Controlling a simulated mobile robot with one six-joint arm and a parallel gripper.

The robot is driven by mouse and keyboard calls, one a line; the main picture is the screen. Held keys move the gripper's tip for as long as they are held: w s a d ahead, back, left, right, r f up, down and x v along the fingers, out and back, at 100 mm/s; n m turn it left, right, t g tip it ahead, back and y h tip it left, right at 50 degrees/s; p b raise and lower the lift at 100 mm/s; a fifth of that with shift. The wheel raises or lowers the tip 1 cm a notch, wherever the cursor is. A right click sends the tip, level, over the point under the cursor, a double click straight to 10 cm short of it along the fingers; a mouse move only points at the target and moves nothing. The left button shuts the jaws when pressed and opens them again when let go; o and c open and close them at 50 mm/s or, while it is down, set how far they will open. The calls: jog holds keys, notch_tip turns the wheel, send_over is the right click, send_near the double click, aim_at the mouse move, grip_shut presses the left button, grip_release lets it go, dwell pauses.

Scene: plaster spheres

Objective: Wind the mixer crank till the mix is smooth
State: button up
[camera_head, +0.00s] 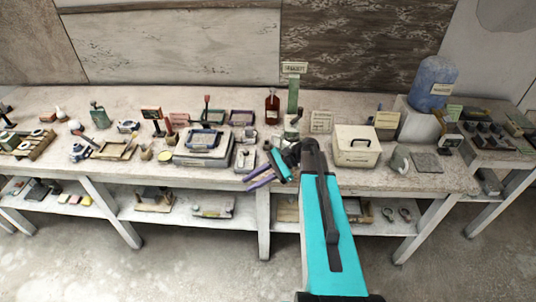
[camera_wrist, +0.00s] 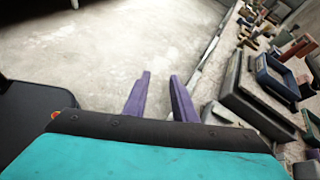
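My gripper (camera_head: 249,181) is at the front edge of the workbench (camera_head: 310,175), left of my cyan forearm. Its two purple fingers are apart with nothing between them. They also show apart in the wrist view (camera_wrist: 160,76), over the floor beside the bench edge. I cannot identify the mixer crank for certain. A green upright stand (camera_head: 293,97) with a label on top rises behind my wrist. Its lower part is partly hidden by small items and my arm. The mix cannot be made out.
A grey flat-topped device (camera_head: 182,158) stands left of my gripper. A dark red bottle (camera_head: 272,108) is behind. Several small tools and trays crowd the bench; the front floor (camera_head: 200,265) is clear.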

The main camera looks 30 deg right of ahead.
jog(key=s+a+f+n+g+h+b, duration=0.2)
jog(key=s+a+f, duration=0.25)
jog(key=f, duration=0.35)
jog(key=s+a+f+n+g+h+b, duration=0.1)
jog(key=s+a+f+n+b, duration=0.15)
jog(key=s+f, duration=0.45)
jog(key=s+a+f+n+g+h+b, duration=0.1)
jog(key=s+a+f+n+g+h, duration=0.2)
jog(key=f, duration=0.7)
jog(key=s+f+n+g+h+b, duration=0.1)
jog(key=s+f+n+h+b, duration=0.4)
jog(key=s+f+n, duration=0.5)
jog(key=s+f+h, duration=0.1)
jog(key=s+f, duration=0.4)
jog(key=s, duration=0.2)
jog(key=shift+a+g, duration=0.2)
jog(key=shift+g, duration=0.2)
